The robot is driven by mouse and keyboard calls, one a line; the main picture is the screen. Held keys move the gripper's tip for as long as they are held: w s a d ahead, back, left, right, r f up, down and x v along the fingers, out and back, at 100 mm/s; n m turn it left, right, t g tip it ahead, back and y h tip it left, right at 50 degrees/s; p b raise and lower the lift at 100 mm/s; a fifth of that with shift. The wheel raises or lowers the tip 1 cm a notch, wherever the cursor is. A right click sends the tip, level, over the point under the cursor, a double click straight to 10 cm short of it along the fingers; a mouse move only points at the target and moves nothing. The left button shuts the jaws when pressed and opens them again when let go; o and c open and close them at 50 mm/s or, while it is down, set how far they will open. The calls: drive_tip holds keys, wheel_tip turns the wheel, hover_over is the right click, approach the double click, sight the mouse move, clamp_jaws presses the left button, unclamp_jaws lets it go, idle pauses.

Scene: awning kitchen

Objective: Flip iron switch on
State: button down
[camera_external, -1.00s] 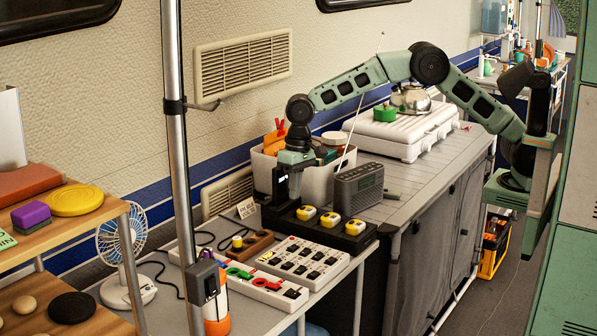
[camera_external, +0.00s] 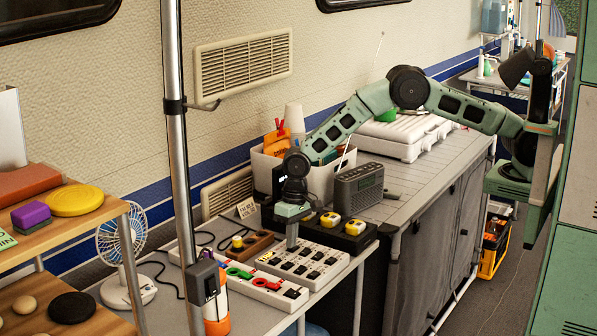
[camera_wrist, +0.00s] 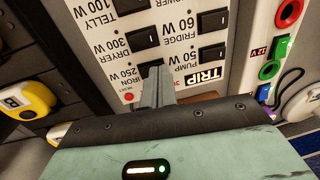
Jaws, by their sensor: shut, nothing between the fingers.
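The white switch panel (camera_external: 300,280) lies flat on the grey table, with rows of black rocker switches. In the wrist view the panel (camera_wrist: 176,20) appears with its labels upside down. The iron switch (camera_wrist: 144,70) is a black rocker beside the "IRON 250 W" label, partly hidden behind my fingertips. My gripper (camera_wrist: 157,76) is shut and empty, pointing down at the panel close to this switch. I cannot tell whether the fingers touch it, nor which way it is set. My gripper (camera_external: 292,243) also shows over the panel's far left part in the external view.
The dryer switch (camera_wrist: 147,35) and pump switch (camera_wrist: 212,52) are near my fingers. A white strip with green and red rings (camera_external: 265,292) lies beside the panel. A black tray with yellow-and-white blocks (camera_external: 355,227), a grey radio (camera_external: 360,185) and a white bin (camera_external: 318,182) stand behind.

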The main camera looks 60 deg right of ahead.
drive_tip(key=shift+f, duration=0.1)
drive_tip(key=shift+a+f+b, duration=0.15)
drive_tip(key=shift+f+b, duration=0.15)
drive_tip(key=shift+b, duration=0.15)
drive_tip(key=shift+r, duration=0.2)
drive_tip(key=shift+f, duration=0.1)
drive_tip(key=shift+d+p, duration=0.4)
drive_tip(key=shift+d, duration=0.5)
wheel_tip(320, 180, up, 14)
drive_tip(key=d, duration=0.1)
drive_tip(key=shift+d, duration=0.3)
